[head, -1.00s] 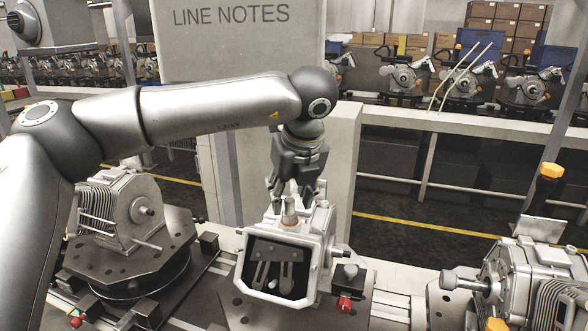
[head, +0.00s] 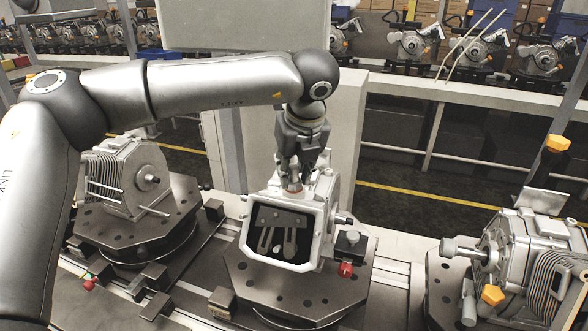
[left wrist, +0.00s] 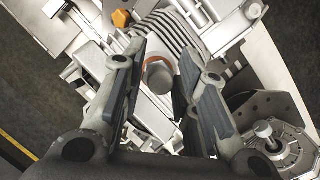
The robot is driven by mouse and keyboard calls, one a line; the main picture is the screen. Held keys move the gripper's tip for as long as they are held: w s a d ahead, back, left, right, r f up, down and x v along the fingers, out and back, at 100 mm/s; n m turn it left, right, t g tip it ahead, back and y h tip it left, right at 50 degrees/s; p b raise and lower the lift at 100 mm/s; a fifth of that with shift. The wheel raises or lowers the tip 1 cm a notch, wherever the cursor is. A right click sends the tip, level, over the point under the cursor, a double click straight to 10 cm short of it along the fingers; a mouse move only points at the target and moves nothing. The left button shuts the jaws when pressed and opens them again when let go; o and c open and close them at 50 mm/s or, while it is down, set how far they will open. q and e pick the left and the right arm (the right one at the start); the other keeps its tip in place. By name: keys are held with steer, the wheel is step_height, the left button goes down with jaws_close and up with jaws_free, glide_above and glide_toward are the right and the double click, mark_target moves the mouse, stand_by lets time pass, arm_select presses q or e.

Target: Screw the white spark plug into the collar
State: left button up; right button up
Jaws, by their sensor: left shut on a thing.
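The white spark plug (left wrist: 159,78) looks like a pale grey cylinder standing upright in the top of the middle housing (head: 322,222). An orange-brown ring, the collar (left wrist: 152,63), shows around its base in the left wrist view. My left gripper (head: 294,180) points down over the housing top and is shut on the spark plug, low near the collar. In the left wrist view, my left gripper (left wrist: 165,68) has one finger on each side of the plug. The fingers hide most of the plug in the head view. How deep it sits I cannot tell. My right gripper is out of view.
The housing sits on a dark fixture plate (head: 290,302) with a red-tipped clamp (head: 346,268) at its right. Other housings stand at left (head: 135,180) and right (head: 520,255) on the conveyor. A grey panel (head: 245,25) rises behind my arm.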

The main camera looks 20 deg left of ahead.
arm_select(q)
steer(key=shift+f+m+b, duration=0.15)
steer(key=shift+m+b, duration=0.3)
steer(key=shift+m, duration=0.05)
steer(key=m+h+b, duration=0.1)
steer(key=m, duration=0.1)
steer(key=shift+m+t+b, duration=0.35)
steer(key=shift+m+t, duration=0.05)
steer(key=m+h+b, duration=0.1)
steer(key=m, duration=0.2)
steer(key=shift+a+m+h, duration=0.1)
steer(key=shift+m+h, duration=0.7)
steer(key=shift+m, duration=0.8)
steer(key=m+h+p, duration=0.1)
steer(key=m, duration=0.2)
steer(key=shift+m+g, duration=0.4)
steer(key=o, duration=1.2)
steer(key=shift+h, duration=0.3)
steer(key=shift+c, duration=0.2)
